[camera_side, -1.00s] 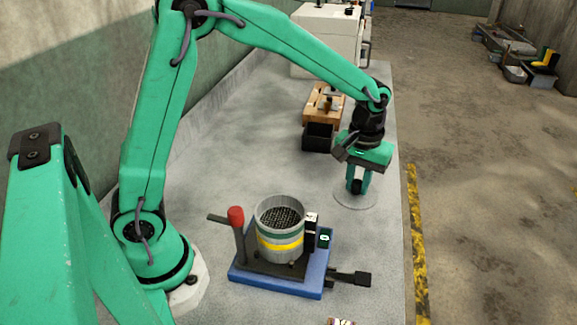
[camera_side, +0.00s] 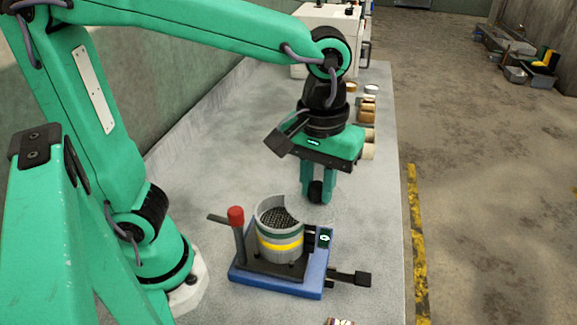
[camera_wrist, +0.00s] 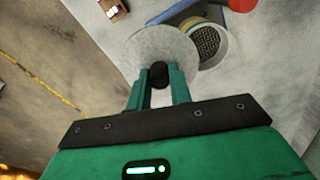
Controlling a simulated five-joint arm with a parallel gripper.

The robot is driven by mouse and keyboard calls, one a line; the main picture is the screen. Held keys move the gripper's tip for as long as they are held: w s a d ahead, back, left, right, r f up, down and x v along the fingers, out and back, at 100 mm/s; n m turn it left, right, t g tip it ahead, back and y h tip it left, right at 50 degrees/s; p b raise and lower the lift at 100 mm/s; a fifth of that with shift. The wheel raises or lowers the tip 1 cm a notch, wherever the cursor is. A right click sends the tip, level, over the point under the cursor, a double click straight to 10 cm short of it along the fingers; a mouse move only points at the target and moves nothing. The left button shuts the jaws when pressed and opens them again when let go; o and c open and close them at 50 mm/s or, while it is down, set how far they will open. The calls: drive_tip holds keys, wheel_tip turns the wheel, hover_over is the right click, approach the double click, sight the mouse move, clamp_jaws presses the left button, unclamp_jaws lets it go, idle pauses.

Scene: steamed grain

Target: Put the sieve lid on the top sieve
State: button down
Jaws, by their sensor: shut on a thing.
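The sieve lid (camera_wrist: 150,45) is a pale grey disc with a black knob (camera_wrist: 159,74). My gripper (camera_wrist: 158,80) is shut on the knob, its green fingers on either side. In the side view my gripper (camera_side: 318,192) points down, just right of and behind the sieve stack. There the lid (camera_side: 318,212) blends with the bench and hides part of the stack's right rim. The top sieve (camera_side: 278,217) is round and grey, open at the top, with dark mesh inside. It also shows in the wrist view (camera_wrist: 208,44), partly beside and beyond the lid.
The stack stands on a blue-based shaker (camera_side: 275,282) with a red-knobbed lever (camera_side: 236,217) on its left and a black handle (camera_side: 350,279) on its right. A small box (camera_side: 341,322) lies at the front edge. Several tan pieces (camera_side: 366,117) stand behind my gripper.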

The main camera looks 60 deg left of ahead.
drive_tip(key=s+a+r, duration=0.1)
drive_tip(key=s+r, duration=0.2)
drive_tip(key=s, duration=0.6)
drive_tip(key=shift+s+r, duration=0.15)
drive_tip(key=shift+s, duration=0.15)
drive_tip(key=shift+w+a+f, duration=1.35)
drive_tip(key=shift+a+f, duration=0.05)
drive_tip(key=shift+f, duration=0.45)
drive_tip(key=shift+w+a+f, duration=1.35)
drive_tip(key=shift+w+f, duration=0.05)
drive_tip(key=shift+f, duration=0.45)
drive_tip(key=shift+w+a+f, duration=1.35)
drive_tip(key=shift+a+f, duration=0.05)
drive_tip(key=shift+f, duration=0.45)
drive_tip(key=shift+f, duration=0.6)
drive_tip(key=c, duration=1.3)
unclamp_jaws()
drive_tip(key=shift+o, duration=0.2)
drive_tip(key=shift+r, duration=0.15)
